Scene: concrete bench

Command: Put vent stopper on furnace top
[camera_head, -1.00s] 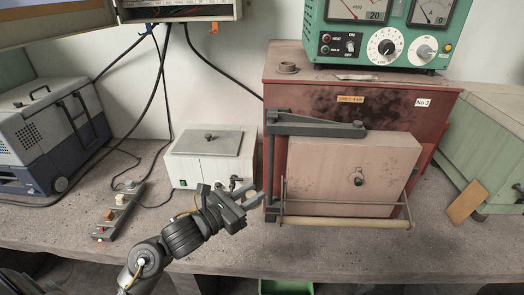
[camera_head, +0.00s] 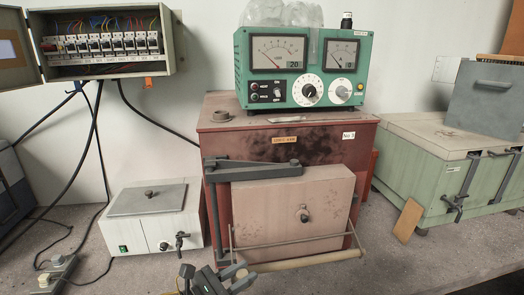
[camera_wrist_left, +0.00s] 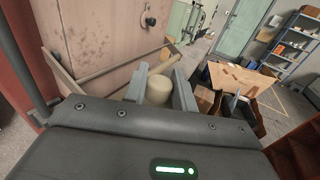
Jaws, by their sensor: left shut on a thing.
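The furnace (camera_head: 235,155) is a red-brown box with a pale door (camera_head: 300,205) on its front. My left gripper (camera_head: 238,277) is at the bottom of the head view, in front of and below the furnace door. In the left wrist view it is shut on a pale beige round stopper (camera_wrist_left: 158,90), held between its two fingers. In the head view the stopper is hard to make out. My right gripper is not in view.
A green meter unit (camera_head: 300,68) stands on the furnace top, behind and right of the vent. A door bar (camera_head: 300,262) and dark hinge arm (camera_head: 250,168) stick out in front. A white box (camera_head: 155,218) stands left and a green chest (camera_head: 430,170) right.

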